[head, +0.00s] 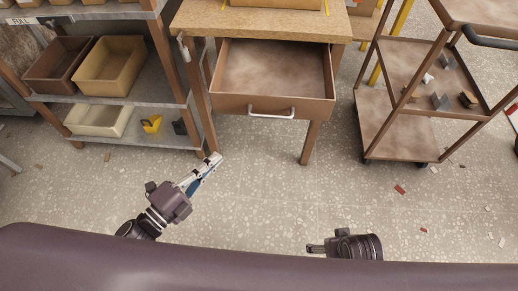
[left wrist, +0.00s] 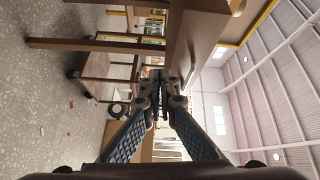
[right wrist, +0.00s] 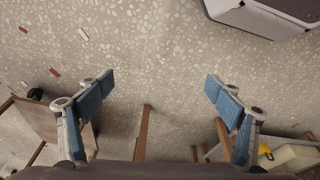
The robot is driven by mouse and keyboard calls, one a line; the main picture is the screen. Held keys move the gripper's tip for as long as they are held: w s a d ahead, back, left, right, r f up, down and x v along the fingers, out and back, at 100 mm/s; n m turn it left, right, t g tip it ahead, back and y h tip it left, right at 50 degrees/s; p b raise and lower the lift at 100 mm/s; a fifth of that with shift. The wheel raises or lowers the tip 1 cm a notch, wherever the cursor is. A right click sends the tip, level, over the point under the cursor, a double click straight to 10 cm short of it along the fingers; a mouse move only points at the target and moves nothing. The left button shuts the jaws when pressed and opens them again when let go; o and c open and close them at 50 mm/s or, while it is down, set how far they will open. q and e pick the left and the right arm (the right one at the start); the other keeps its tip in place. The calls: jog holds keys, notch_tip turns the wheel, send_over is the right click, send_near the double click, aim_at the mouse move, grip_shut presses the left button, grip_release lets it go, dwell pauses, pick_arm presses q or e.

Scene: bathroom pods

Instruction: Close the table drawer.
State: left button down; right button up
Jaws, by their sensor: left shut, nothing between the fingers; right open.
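The wooden table (head: 188,22) stands at the top middle of the head view. Its brown drawer (head: 275,70) is pulled out well toward me and looks empty inside. A pale bar handle (head: 271,112) is on the drawer's front. My left gripper (head: 215,158) is shut and empty, below and left of the drawer front, apart from it. In the left wrist view its fingers (left wrist: 158,78) meet at the tips, with a brown panel (left wrist: 195,40) beyond. My right gripper (head: 312,248) is low in the head view, away from the drawer. The right wrist view shows its fingers (right wrist: 158,85) spread and empty above the floor.
A metal shelf (head: 130,100) with brown and tan bins (head: 108,65) stands left of the table. A brown wheeled cart (head: 400,130) with small items stands to the right. The speckled floor (head: 260,190) before the drawer is open, with small scraps around.

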pick_arm(q)
jog(key=s+d+r+m+g+h+b, duration=0.1)
jog(key=s+d+r+m+h+b, duration=0.2)
jog(key=s+d+r+m+h, duration=0.15)
jog(key=w+d+r+m+p, duration=0.1)
jog(key=w+d+r, duration=0.1)
jog(key=w+d, duration=0.5)
jog(key=shift+w, duration=2.1)
pick_arm(e)
jog(key=shift+s+f, duration=0.35)
jog(key=shift+f, duration=0.55)
pick_arm(q)
jog(key=shift+w+r+y, duration=0.1)
jog(key=shift+r+y, duration=0.05)
jog(key=shift+y, duration=0.1)
